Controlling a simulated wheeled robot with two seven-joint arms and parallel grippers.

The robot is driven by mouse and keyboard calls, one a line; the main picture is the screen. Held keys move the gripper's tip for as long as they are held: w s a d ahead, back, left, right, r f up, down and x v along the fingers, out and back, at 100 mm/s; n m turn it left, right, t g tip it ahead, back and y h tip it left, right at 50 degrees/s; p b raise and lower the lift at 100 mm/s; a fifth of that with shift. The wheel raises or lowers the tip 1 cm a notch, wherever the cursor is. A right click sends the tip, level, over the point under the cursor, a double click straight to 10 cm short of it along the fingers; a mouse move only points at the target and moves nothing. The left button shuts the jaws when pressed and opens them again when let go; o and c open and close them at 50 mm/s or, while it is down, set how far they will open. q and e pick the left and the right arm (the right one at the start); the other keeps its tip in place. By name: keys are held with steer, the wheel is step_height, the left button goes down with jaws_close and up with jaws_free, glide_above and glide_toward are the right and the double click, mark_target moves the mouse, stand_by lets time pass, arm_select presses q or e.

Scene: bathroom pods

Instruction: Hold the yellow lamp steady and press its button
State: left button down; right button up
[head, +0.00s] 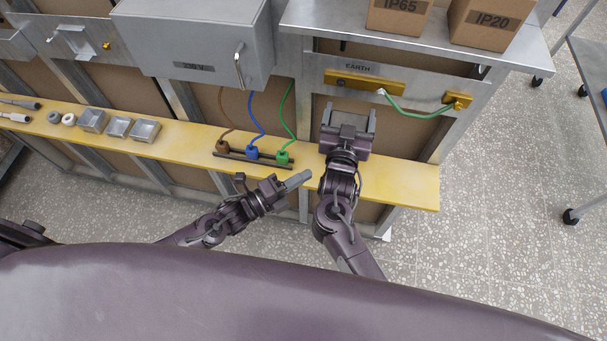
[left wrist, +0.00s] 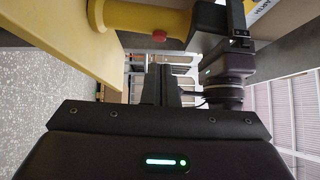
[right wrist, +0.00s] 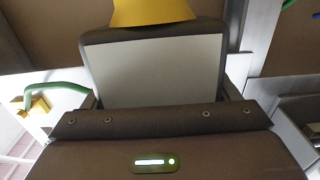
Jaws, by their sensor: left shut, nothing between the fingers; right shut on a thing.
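The yellow lamp (left wrist: 150,19) stands with its base on the yellow shelf (left wrist: 72,42), lying sideways in the left wrist view. Its red button (left wrist: 159,35) faces my left gripper. In the right wrist view, the lamp's dark-framed head has a pale panel (right wrist: 152,70), with yellow (right wrist: 155,12) above it. My right gripper (head: 349,112) is shut on the lamp head; in the head view it hides most of the lamp. My left gripper (head: 300,178) is shut and empty in front of the shelf, left of my right gripper. Its fingertips (left wrist: 166,72) appear apart from the button.
Brown, blue and green plugs (head: 252,153) sit on the shelf left of my right gripper. Small grey boxes (head: 118,126) stand further left. A grey cabinet (head: 195,40) and an EARTH bar (head: 365,82) with a green wire are above. Cardboard boxes (head: 490,20) stand at upper right.

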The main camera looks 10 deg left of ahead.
arm_select(q)
steer(key=shift+s+f, duration=0.25)
steer(key=shift+s, duration=0.25)
steer(key=shift+d, duration=0.1)
steer(key=x, duration=1)
steer(key=shift+r, duration=0.15)
